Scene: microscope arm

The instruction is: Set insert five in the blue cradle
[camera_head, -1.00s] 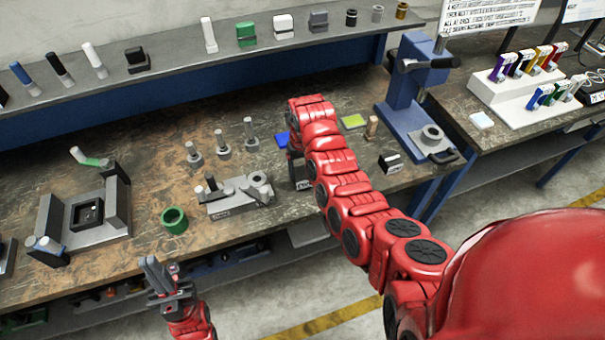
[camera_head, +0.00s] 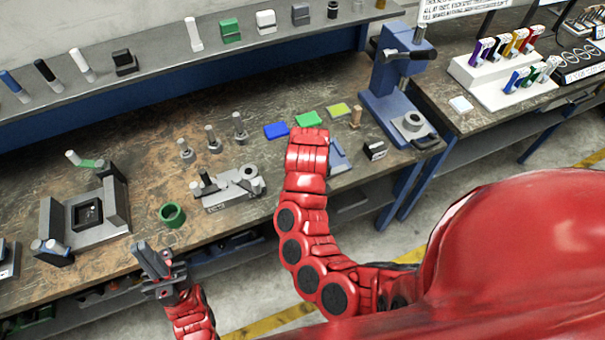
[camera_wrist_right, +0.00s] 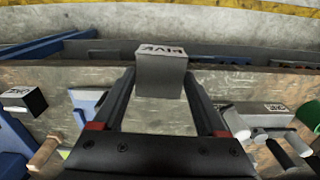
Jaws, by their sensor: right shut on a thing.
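Insert five, a grey block with an upside-down FIVE label (camera_wrist_right: 160,70), is clamped between the fingertips of my right gripper (camera_wrist_right: 160,88) in the right wrist view. In the head view that gripper and the block are hidden behind my red arm. A blue-grey piece (camera_head: 338,157), likely the blue cradle, stands near the bench's front edge, partly covered by that arm. Its blue surface also seems to show left of the gripper in the wrist view (camera_wrist_right: 85,103). My left gripper (camera_head: 153,257) hangs in front of the bench, its finger gap unclear.
Blue (camera_head: 276,130), green (camera_head: 308,119) and yellow (camera_head: 338,110) pads lie on the bench (camera_head: 130,150). A small black-and-white block (camera_head: 375,150) and a blue press (camera_head: 400,85) stand right. A grey fixture (camera_head: 230,187) and green ring (camera_head: 172,214) lie left.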

